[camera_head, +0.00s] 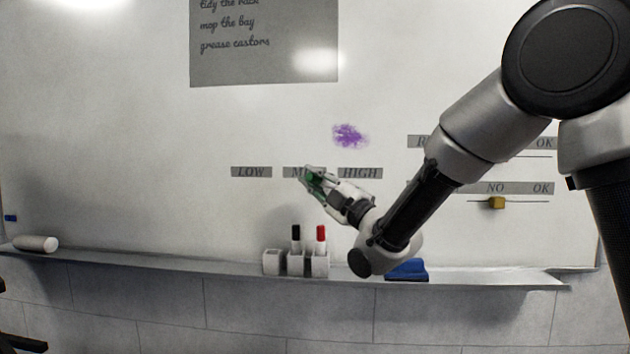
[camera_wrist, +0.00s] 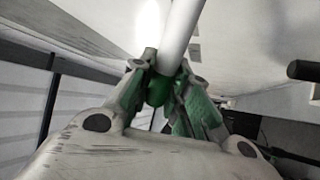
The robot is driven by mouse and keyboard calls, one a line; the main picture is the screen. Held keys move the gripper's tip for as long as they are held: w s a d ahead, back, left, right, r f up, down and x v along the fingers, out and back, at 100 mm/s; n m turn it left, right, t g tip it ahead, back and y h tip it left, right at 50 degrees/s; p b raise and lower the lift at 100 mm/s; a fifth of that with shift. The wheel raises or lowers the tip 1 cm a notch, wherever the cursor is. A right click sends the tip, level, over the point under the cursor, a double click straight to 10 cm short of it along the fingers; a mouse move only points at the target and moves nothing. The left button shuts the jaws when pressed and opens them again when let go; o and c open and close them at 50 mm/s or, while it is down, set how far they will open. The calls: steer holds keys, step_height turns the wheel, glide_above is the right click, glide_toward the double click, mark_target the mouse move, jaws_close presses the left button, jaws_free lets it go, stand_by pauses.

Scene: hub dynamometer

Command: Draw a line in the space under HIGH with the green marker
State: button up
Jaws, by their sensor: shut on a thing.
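My gripper (camera_head: 313,178) is up near the whiteboard, in front of the middle label and just left of the HIGH label (camera_head: 360,173). It is shut on the green marker, whose green part (camera_head: 316,182) shows small between the fingers in the head view. In the wrist view, the fingers of my gripper (camera_wrist: 163,85) close around the marker's green end, and its white body (camera_wrist: 182,32) sticks out beyond them. I cannot tell whether the marker touches the board. The space just under HIGH is partly covered by my gripper and wrist; no green line shows there.
The LOW label (camera_head: 251,172) is to the left. A purple scribble (camera_head: 349,135) is above HIGH. On the ledge, a holder (camera_head: 296,265) carries a black marker (camera_head: 296,238) and a red marker (camera_head: 320,238); a blue eraser (camera_head: 409,271) lies right. A yellow block (camera_head: 497,203) sits on the right.

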steer(key=shift+w, duration=0.6)
stand_by(0.3)
steer(key=shift+s+d, duration=0.1)
steer(key=shift+d, duration=0.65)
steer(key=shift+d, duration=0.1)
steer(key=shift+d, duration=0.6)
steer(key=shift+d, duration=0.65)
steer(key=shift+d, duration=0.15)
steer(key=shift+d, duration=0.6)
